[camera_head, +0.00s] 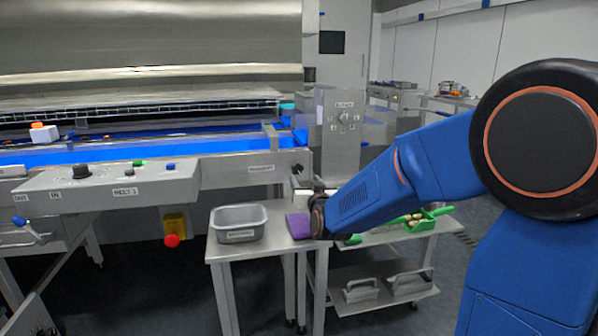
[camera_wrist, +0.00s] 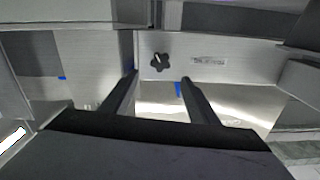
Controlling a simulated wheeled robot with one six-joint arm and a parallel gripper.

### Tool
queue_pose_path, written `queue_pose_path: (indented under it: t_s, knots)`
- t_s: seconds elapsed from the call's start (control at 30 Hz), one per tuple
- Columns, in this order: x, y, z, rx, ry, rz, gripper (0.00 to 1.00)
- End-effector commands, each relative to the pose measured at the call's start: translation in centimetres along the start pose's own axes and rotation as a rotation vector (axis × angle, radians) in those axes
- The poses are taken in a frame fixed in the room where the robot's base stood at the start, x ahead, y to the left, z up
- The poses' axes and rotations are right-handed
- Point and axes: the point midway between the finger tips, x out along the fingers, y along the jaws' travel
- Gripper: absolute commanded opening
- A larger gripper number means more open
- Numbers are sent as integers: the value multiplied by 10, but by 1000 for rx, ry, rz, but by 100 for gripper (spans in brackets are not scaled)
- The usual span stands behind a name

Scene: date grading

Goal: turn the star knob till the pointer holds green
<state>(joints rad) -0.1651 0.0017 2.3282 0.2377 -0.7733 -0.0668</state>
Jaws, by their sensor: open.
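The star knob (camera_wrist: 160,62) is black with a pale mark on it. It sits on a grey metal face in the wrist view, left of a small printed label (camera_wrist: 208,61). My gripper (camera_wrist: 158,79) is open, its two dark fingers apart below the knob in the picture. The knob shows between and beyond the fingertips, and nothing is held. I cannot tell the exact gap to the knob. No dial with a green zone or pointer can be made out.
A grey bin (camera_head: 239,224) and a purple item (camera_head: 298,226) are on the steel table by my wrist. A control box (camera_head: 110,182) projects at left before the blue belt (camera_head: 130,150). An upright labelled panel (camera_head: 341,125) stands behind. A green tray (camera_head: 420,222) is on the right cart.

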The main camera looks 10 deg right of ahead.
Motion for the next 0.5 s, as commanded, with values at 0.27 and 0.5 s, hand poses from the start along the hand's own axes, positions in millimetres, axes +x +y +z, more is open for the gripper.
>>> queue_pose_path:
  t_s: [0.27, 0.5]
  knots:
    - [49, 1, 1, 0, 0, 1, 54]
    - [85, 0, 0, 0, 0, 0, 54]
